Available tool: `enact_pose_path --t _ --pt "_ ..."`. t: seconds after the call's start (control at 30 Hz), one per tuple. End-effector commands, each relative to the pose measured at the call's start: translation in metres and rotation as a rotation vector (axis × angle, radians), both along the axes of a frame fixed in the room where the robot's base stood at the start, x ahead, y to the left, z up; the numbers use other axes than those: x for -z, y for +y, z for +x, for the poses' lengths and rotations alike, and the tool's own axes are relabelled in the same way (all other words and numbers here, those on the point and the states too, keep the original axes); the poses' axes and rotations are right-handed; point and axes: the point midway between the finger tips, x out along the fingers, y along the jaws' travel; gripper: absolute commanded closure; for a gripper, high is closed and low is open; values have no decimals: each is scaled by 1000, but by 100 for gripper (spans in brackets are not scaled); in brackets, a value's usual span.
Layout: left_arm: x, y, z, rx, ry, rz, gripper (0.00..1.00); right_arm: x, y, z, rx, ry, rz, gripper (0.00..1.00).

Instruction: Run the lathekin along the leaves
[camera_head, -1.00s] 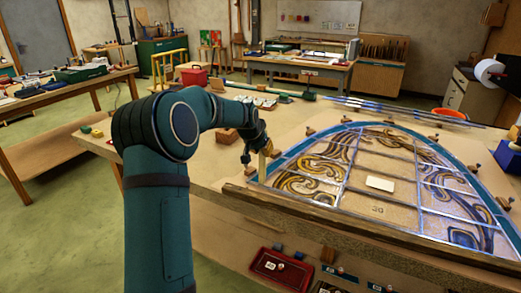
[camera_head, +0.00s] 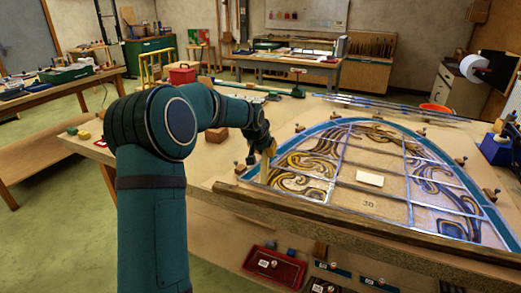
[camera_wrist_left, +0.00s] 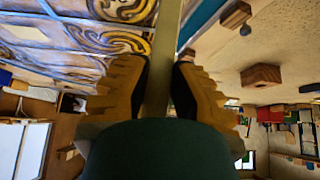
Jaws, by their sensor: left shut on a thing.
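The leaded panel (camera_head: 388,196) lies on the bench, an arched shape with blue border glass and gold-brown swirling leaves between grey lead lines. My left gripper (camera_head: 266,150) is over the panel's left end, close to the border. It is shut on the lathekin (camera_wrist_left: 161,65), a pale, flat strip pointing down toward the panel; a short piece of it shows in the head view (camera_head: 264,168). In the wrist view both ribbed fingers (camera_wrist_left: 160,85) press its sides. Whether its tip touches the lead is hidden. My right gripper is out of view.
Wooden blocks with pins (camera_head: 461,161) stand around the arch. A wooden batten (camera_head: 330,215) runs along the front edge. A white card (camera_head: 370,178) lies on the panel. A blue object (camera_head: 497,150) and red tub (camera_head: 436,108) stand at right. Lead strips (camera_head: 390,106) lie behind.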

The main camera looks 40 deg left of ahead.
Motion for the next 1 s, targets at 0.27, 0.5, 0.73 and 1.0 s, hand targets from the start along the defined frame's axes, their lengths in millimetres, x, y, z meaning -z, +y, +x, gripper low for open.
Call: enact_pose_path --t 0.27,0.5,0.73,1.0 --pt "2 -11 2 2 3 -3 100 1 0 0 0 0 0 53" --pt "1 -23 5 1 3 -1 100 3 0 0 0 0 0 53" --pt "1 -28 7 1 3 -2 100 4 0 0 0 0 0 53" --pt "1 -43 10 1 3 -1 100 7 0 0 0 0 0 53"
